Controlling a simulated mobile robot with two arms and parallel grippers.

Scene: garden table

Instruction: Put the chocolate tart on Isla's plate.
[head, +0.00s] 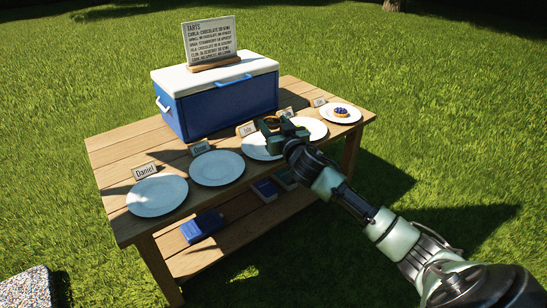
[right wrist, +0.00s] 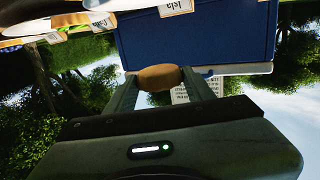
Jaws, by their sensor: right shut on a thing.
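My right gripper (head: 277,128) is shut on a tart with a golden-brown crust. The tart (right wrist: 160,77) shows side-on between the two fingers in the right wrist view; its filling cannot be told there. In the head view the gripper is above the table, over the back of the middle white plate (head: 256,151), and partly hides it. The card behind that plate (head: 247,129) seems to read Isla; an Isla card (right wrist: 266,13) shows in the right wrist view. My left gripper is not in view.
A blue cooler (head: 222,106) with a tart list sign (head: 210,40) stands behind the plates. Two plates with cards, Daniel's (head: 157,196) and another (head: 217,168), are to the left. To the right are a plate (head: 313,128) and one bearing a blueberry tart (head: 341,112).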

